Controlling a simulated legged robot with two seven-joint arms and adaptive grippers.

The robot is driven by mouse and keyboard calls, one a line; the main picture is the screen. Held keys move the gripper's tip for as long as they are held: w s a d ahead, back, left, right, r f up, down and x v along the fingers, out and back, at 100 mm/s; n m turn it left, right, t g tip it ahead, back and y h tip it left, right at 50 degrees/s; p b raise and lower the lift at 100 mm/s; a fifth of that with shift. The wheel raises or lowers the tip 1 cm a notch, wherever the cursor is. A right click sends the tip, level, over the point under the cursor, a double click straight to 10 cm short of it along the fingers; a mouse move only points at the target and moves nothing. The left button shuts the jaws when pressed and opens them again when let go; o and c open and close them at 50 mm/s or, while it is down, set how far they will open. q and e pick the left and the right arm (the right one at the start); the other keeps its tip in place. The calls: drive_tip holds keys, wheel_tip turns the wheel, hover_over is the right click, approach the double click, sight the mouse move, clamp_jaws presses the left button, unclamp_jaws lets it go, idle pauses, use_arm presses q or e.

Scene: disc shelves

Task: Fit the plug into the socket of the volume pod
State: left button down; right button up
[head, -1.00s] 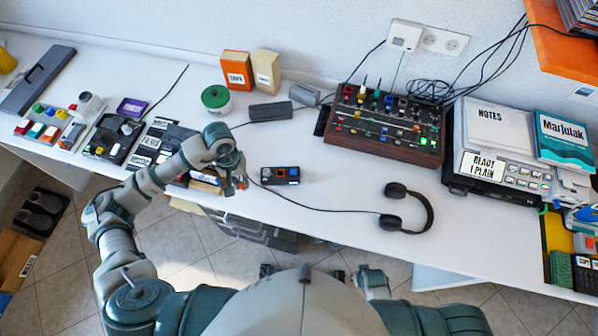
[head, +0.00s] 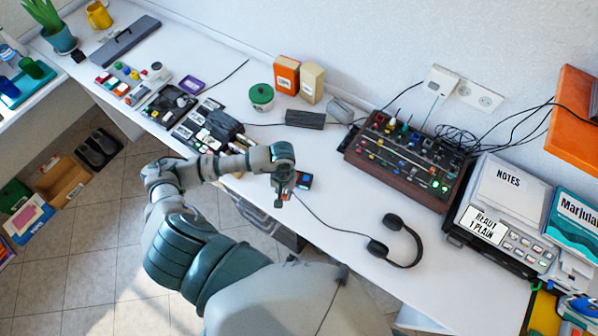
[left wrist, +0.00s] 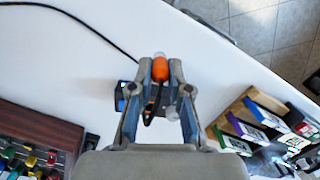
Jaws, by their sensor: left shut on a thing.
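My left gripper (head: 281,198) is shut on the orange plug (left wrist: 160,69), which shows between its fingertips in the left wrist view. A thin black cable runs from the plug to the headset (head: 402,240). The volume pod (head: 303,180) is a small dark box with a blue and red face, on the table just right of and behind the gripper in the head view. The gripper partly hides it. In the left wrist view a dark, blue-marked edge of the pod (left wrist: 121,90) shows beside the left finger. I cannot see its socket. My right gripper is not in view.
A mixer with many knobs (head: 410,160) stands behind the pod to the right. A dark grey block (head: 304,119) and a green-lidded jar (head: 261,97) stand farther back. Several labelled cases (left wrist: 250,130) lie near the table's front edge. White table around the headset is clear.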

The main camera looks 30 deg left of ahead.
use_arm(q)
drive_tip(key=w+a, duration=0.1)
drive_tip(key=w, duration=0.6)
drive_tip(key=w+a+f+p, duration=0.1)
drive_tip(key=w, duration=0.2)
drive_tip(key=shift+w+a+f, duration=0.1)
drive_tip(key=shift+w+a, duration=0.15)
drive_tip(key=shift+a, duration=0.1)
drive_tip(key=shift+w+d, duration=0.1)
drive_tip(key=shift+w, duration=0.15)
drive_tip(key=shift+d+f, duration=0.15)
drive_tip(key=shift+f, duration=0.05)
wheel_tip(320, 180, down, 3)
drive_tip(key=shift+s+d+r+p, duration=0.1)
drive_tip(key=shift+p, duration=0.25)
drive_tip(key=c, duration=1.4)
unclamp_jaws()
drive_tip(key=shift+a+f, duration=0.25)
drive_tip(key=shift+a, duration=0.15)
